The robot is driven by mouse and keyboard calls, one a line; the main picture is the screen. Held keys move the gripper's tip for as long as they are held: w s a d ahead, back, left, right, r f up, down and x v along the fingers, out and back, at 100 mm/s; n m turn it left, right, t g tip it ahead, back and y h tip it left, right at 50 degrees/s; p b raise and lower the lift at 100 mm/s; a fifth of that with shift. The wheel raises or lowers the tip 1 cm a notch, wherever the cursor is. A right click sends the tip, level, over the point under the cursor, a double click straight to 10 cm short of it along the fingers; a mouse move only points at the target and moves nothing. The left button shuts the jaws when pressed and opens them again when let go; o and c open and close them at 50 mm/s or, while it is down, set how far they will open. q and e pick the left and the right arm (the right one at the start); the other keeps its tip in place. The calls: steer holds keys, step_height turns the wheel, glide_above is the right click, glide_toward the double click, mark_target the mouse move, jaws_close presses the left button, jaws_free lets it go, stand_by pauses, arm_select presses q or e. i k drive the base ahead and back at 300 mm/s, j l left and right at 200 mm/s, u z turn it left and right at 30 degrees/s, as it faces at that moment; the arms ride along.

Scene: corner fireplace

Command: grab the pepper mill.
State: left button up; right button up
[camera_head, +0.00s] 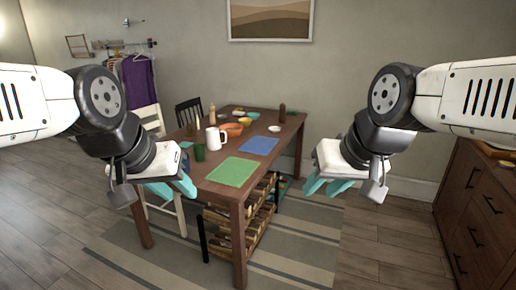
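A dark brown upright object (282,112), perhaps the pepper mill, stands at the far right end of the wooden table (222,189). A tan, bottle-shaped object (212,115) stands near the back edge, and a small brown object (190,129) stands further left. They are too small for me to tell surely which is the mill. My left gripper (177,189) is open and empty at the near left side of the table. My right gripper (325,187) is open and empty, right of the table's near end. Both are well apart from these objects.
A white jug (215,138), a green cup (199,152), bowls (233,129), a green mat (231,172) and a blue mat (259,145) are on the table. Chairs stand at its left. A wooden cabinet (478,215) is at the right. Floor is free between table and cabinet.

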mark_target(282, 112)
steer(key=i+l+z, duration=0.5)
steer(key=i+z, duration=0.2)
steer(key=i, duration=0.15)
steer(key=i+z, duration=0.35)
steer(key=i, duration=0.15)
steer(key=i+u, duration=0.1)
steer(key=i, duration=0.75)
steer(key=i+l+u, duration=0.1)
steer(key=i, duration=0.7)
steer(key=i+u, duration=0.15)
steer(key=i, duration=0.45)
steer(key=i+l+u, duration=0.2)
steer(key=i, duration=0.4)
steer(key=i+u, duration=0.2)
steer(key=u, duration=0.2)
steer(key=i+u, duration=0.25)
steer(key=u, duration=0.2)
steer(key=i+u, duration=0.25)
steer(key=u, duration=0.15)
steer(key=i+u, duration=0.15)
steer(key=u, duration=0.25)
steer(key=i+u, duration=0.2)
steer(key=u, duration=0.15)
steer(key=l, duration=0.05)
